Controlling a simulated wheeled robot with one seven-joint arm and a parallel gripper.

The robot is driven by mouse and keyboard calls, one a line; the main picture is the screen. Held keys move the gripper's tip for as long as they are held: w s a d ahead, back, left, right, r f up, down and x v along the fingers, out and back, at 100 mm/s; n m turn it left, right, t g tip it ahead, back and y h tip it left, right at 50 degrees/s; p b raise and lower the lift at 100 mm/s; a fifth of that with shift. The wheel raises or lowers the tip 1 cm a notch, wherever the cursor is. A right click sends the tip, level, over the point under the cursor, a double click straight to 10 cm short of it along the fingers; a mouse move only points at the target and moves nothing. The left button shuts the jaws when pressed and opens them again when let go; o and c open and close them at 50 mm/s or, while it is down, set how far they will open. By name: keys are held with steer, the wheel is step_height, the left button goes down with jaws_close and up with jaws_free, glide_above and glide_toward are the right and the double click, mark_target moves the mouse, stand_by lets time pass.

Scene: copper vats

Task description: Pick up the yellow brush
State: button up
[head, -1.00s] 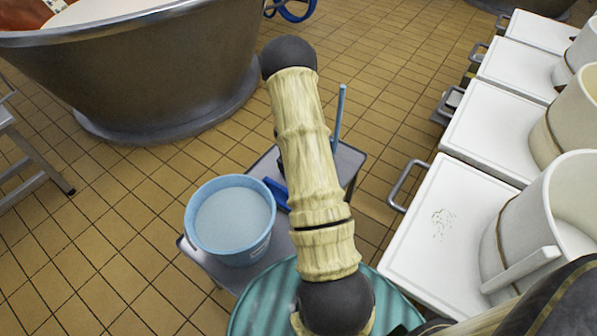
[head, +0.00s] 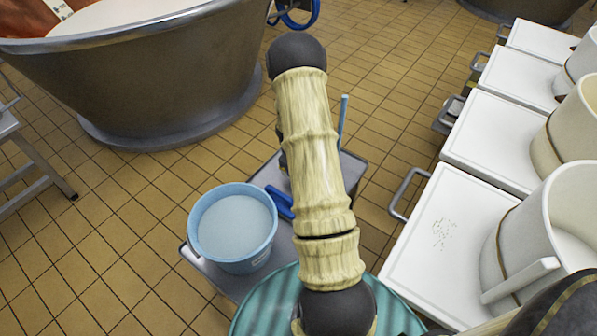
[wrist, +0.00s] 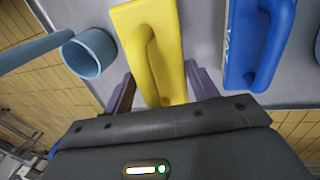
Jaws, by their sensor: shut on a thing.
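The yellow brush (wrist: 155,50) shows in the wrist view, with its loop handle toward me. My gripper (wrist: 160,90) is shut on it, one purple finger on each side of the brush's near end. The brush is over the grey table top (wrist: 207,40); I cannot tell whether it touches it. In the head view my arm hides the gripper and the yellow brush.
A blue brush (wrist: 258,45) lies close to the right of the yellow one; part shows in the head view (head: 280,202). A light blue ladle (wrist: 90,53) is to the left. A bucket (head: 233,262) stands on the table. White-lidded containers (head: 450,235) line the right.

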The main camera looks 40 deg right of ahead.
step_height(320, 180, up, 6)
steer(key=shift+f+p, duration=0.1)
steer(key=shift+p, duration=0.45)
steer(key=o, duration=0.4)
steer(key=shift+c, duration=0.9)
